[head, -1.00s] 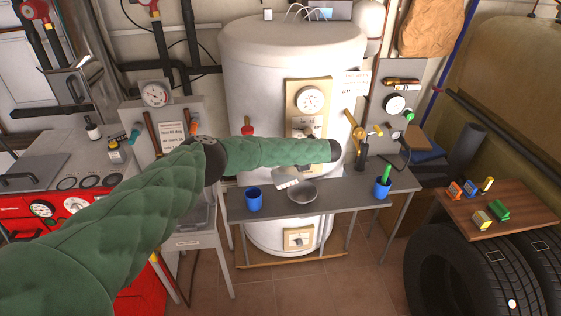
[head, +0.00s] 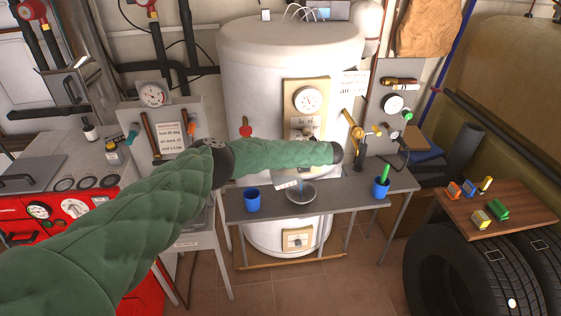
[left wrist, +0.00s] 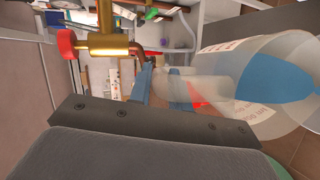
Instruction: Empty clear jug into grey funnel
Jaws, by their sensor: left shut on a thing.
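The clear jug (left wrist: 240,88) fills the right of the left wrist view. It is see-through, with blue liquid (left wrist: 268,78) inside, and lies tilted on its side. My left gripper (left wrist: 165,82) is shut on it. In the head view my arm hides the gripper and most of the jug; a pale part of the jug (head: 284,183) shows below my sleeve. The grey funnel (head: 307,195) sits on the grey bench, just below and right of that part. A thin bluish streak, which looks like liquid, stands over the funnel. My right gripper is out of view.
Blue cups stand on the grey bench (head: 345,203), one left (head: 252,200) and one right (head: 381,188) of the funnel. The white boiler tank (head: 265,90) rises behind. Brass valves (head: 355,128) and pipes are close to my wrist.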

